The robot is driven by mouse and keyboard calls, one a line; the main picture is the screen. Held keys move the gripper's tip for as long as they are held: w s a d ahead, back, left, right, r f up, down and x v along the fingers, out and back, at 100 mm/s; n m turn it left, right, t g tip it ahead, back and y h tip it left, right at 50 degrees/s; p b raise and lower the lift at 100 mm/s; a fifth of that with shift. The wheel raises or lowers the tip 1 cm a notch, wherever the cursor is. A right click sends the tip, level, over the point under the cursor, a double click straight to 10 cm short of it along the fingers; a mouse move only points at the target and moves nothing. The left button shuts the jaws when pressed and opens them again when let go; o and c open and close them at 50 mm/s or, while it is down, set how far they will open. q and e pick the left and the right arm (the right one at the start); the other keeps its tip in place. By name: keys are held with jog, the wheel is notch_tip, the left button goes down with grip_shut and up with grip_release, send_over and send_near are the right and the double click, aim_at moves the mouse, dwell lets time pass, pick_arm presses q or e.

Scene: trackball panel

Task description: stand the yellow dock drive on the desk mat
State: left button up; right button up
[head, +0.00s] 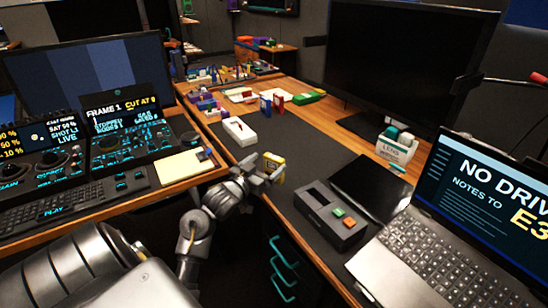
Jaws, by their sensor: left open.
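The yellow dock drive (274,160) is a small upright block near the left edge of the right-hand desk. It appears to stand on the dark desk mat (310,155), but my gripper hides its lower part. My left gripper (268,173) is open right at the drive, on its near side. The fingers overlap the drive in this view, and I cannot tell whether they touch it. My right gripper is not in view.
A white device (239,131) lies beyond the drive. A laptop (440,230) and a labelled white box (396,147) are at right. The mat's middle is clear.

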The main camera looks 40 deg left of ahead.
pick_arm(q)
jog(key=s, duration=0.5)
jog(key=shift+s+d, duration=0.3)
jog(key=shift+s, duration=0.05)
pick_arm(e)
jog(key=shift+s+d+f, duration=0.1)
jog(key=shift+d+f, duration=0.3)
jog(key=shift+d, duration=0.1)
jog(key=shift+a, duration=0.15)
